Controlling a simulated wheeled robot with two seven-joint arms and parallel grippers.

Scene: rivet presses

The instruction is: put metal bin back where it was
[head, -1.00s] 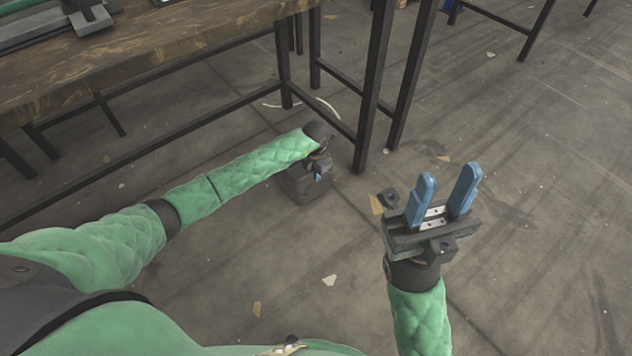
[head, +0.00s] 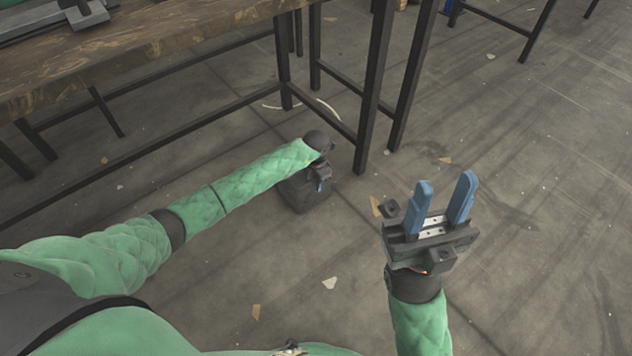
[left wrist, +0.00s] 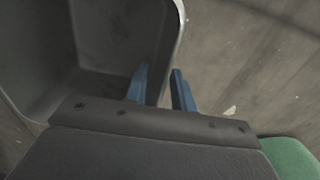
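The metal bin (head: 306,193) is dark grey and appears beside the table legs in the head view, partly hidden by my left arm. I cannot tell whether its base touches the floor. My left gripper (head: 320,184) is at its rim. In the left wrist view the bin (left wrist: 105,35) is open-topped and looks empty.
A wooden-topped table (head: 150,55) with black metal legs (head: 375,90) stands at the upper left, close beyond the bin. Small pale scraps (head: 329,283) lie on the grey floor. The floor at the right and front is mostly clear.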

